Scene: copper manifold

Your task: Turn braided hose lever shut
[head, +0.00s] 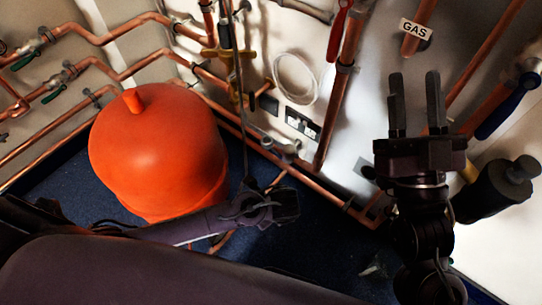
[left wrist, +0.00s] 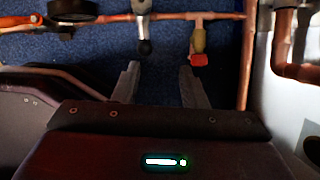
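A thin grey hose (head: 238,85) hangs down the wall in the head view; it looks braided. Its lever cannot be told for sure. In the left wrist view, a small valve with a dark rounded end (left wrist: 145,47) and a brass fitting with a red tip (left wrist: 198,60) hang from a copper pipe beyond my fingers. My left gripper (left wrist: 160,84) is open and empty, short of both. In the head view its arm reaches in low beside the orange tank, with its fingers hard to make out. My right gripper (head: 415,103) is open and empty, pointing up before the wall.
A large orange tank (head: 158,155) stands on the blue floor (head: 60,190) at left. Copper pipes (head: 335,110) run along and up the wall. A red lever (head: 338,32), a blue lever (head: 508,105) and a green lever (head: 52,95) sit on pipes.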

